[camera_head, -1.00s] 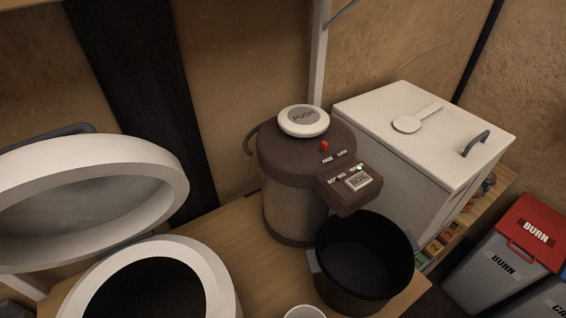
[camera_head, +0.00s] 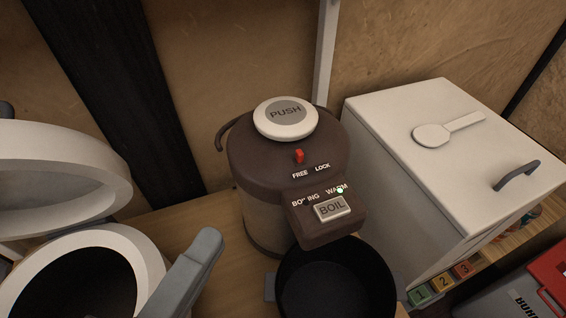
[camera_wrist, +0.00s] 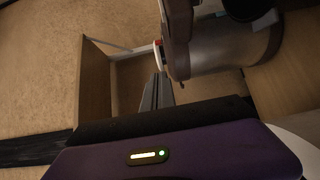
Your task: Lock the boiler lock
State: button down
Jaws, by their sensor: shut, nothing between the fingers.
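The boiler (camera_head: 262,170) is a brown and beige pot with a white PUSH button (camera_head: 286,113) on top. Its small red lock lever (camera_head: 299,156) stands above the word FREE, left of the word LOCK. A green light is lit by the word WARM, above the BOIL button (camera_head: 332,208). The boiler also shows tilted at the top right of the wrist view (camera_wrist: 225,50). My gripper (camera_head: 208,242) is a grey shape low and left of the boiler, apart from the lever. In the wrist view its fingers (camera_wrist: 157,88) are together and empty.
A black pot (camera_head: 338,285) stands under the boiler's front. A white box (camera_head: 440,165) with a white spoon (camera_head: 448,130) on its lid stands to the right. An open round white cooker (camera_head: 125,255) is at the left. The wall is close behind.

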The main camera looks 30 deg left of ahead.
aim_at(281, 186)
jog(key=shift+w, duration=0.1)
jog(key=shift+w+d+p, duration=0.25)
jog(key=shift+w+d, duration=0.05)
jog(key=shift+w, duration=1.85)
jog(key=shift+w+d+p, duration=0.2)
jog(key=shift+w+d, duration=0.15)
jog(key=shift+w, duration=1.75)
jog(key=shift+w+d+p, duration=0.25)
jog(key=shift+w+d, duration=0.05)
jog(key=shift+w, duration=1.85)
